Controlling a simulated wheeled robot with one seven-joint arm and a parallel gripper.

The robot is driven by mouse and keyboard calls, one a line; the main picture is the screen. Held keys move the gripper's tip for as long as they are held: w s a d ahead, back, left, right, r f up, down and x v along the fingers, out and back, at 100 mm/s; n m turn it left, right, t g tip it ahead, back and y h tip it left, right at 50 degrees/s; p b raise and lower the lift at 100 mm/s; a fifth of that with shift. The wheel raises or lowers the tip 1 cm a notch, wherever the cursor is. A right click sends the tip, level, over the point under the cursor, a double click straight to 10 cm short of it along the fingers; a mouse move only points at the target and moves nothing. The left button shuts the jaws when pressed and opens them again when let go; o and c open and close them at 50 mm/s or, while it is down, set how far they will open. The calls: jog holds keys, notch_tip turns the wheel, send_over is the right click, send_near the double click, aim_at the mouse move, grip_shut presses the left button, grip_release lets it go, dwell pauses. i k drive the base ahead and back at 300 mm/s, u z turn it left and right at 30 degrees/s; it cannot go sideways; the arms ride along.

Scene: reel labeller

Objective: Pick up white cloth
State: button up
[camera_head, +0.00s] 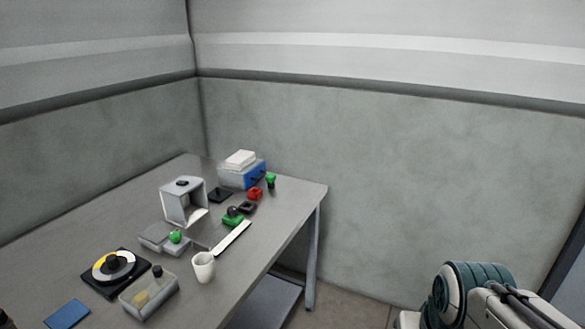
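A white, folded-looking item that may be the white cloth (240,159) lies on top of a blue and grey box (240,177) near the table's far corner. Its material is too small to tell. Part of my arm shows at the lower right, away from the table. My gripper is not in view.
The grey table (301,208) stands against the walls. It holds a grey housing (172,208), a white cup (203,267), a clear container (135,306), a round reel (128,262), a blue pad (66,314) and small red and green parts. Floor (345,303) is clear to its right.

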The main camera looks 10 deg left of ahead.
aim_at(239, 161)
jog(key=z, duration=0.5)
jog(key=i, duration=2.15)
jog(key=u, duration=0.95)
jog(key=i, duration=0.95)
jog(key=u, duration=1.3)
jog(key=i, duration=0.4)
jog(key=u, duration=0.3)
